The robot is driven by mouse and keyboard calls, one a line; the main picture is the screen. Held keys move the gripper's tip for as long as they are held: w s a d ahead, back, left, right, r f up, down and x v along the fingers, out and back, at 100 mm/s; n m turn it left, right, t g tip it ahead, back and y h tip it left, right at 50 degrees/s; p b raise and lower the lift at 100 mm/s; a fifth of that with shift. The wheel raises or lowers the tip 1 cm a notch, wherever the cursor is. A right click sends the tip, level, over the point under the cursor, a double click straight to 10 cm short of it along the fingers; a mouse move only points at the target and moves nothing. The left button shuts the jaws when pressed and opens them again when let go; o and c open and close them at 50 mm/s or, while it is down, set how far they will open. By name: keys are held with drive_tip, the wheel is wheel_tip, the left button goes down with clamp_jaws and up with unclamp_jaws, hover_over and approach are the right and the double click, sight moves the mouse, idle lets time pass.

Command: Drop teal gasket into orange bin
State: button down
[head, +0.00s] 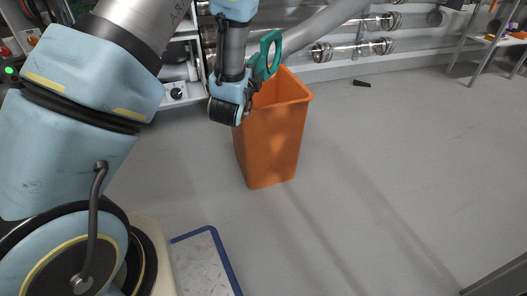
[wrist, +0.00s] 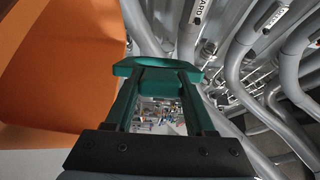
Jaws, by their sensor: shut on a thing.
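The teal gasket (head: 271,45) is a ring and shows in the head view above the rear left of the orange bin's rim. In the wrist view the gasket (wrist: 156,64) lies across the tips of the fingers. My gripper (head: 259,68) is shut on the gasket and holds it up. The orange bin (head: 270,147) stands upright on the grey floor with its top open. In the wrist view the bin (wrist: 55,80) fills the left side, beside the fingers. My wrist hides part of the bin's left rim in the head view.
Grey pipes and clear tubes (head: 352,49) run along the wall behind the bin. A white shelf unit (head: 178,92) stands to the left. A blue-edged mat (head: 205,262) lies in front.

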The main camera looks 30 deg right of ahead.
wheel_tip(320, 180, down, 4)
drive_tip(key=shift+r+b, duration=0.2)
drive_tip(key=shift+b, duration=0.8)
drive_tip(key=shift+c, duration=0.9)
unclamp_jaws()
drive_tip(key=p+v, duration=0.2)
drive_tip(key=v, duration=0.8)
drive_tip(key=shift+s+a, duration=0.25)
drive_tip(key=shift+s, duration=0.05)
